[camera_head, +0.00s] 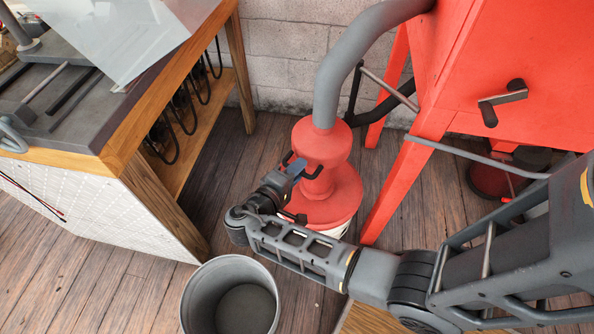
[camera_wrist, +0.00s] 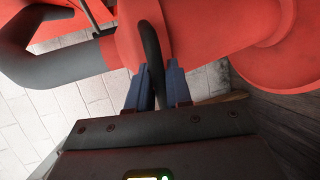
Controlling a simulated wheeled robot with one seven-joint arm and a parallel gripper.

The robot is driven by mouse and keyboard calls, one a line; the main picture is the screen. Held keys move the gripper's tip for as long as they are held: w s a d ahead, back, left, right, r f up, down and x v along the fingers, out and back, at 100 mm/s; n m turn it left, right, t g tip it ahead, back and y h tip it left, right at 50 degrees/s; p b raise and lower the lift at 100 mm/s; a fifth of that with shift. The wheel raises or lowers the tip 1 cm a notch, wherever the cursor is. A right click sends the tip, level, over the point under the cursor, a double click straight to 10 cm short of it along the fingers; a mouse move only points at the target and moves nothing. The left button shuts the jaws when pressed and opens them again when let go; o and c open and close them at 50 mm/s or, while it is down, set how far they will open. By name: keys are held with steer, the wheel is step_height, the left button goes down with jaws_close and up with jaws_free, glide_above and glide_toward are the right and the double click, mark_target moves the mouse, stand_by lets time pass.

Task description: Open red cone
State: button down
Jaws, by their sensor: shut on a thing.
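The red cone (camera_head: 325,190) stands on the floor beside the red cabinet, with a wide round base and a thick grey hose (camera_head: 340,70) joined to its top. A dark curved handle (camera_wrist: 151,50) is on the cone's side. My gripper (camera_head: 294,166) reaches the cone from the left at its upper part. In the wrist view, the two blue-grey fingers of my gripper (camera_wrist: 158,75) are shut on the dark handle, one on each side. The cone (camera_wrist: 195,25) fills the top of the wrist view. My wrist and arm hide part of its lower left side.
A grey bin (camera_head: 231,300) stands in front of my arm. A workbench (camera_head: 135,85) with hanging dark hooks is at the left. The red cabinet (camera_head: 520,60) and its legs are close on the right. A block wall (camera_head: 285,40) is behind. Wooden floor (camera_head: 235,175) is clear between bench and cone.

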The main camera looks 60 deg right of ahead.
step_height(320, 180, up, 3)
steer(key=shift+r+p, duration=0.1)
steer(key=shift+p, duration=0.6)
steer(key=c, duration=1.2)
jaws_free()
steer(key=shift+b+v, duration=0.45)
steer(key=shift+v, duration=3.45)
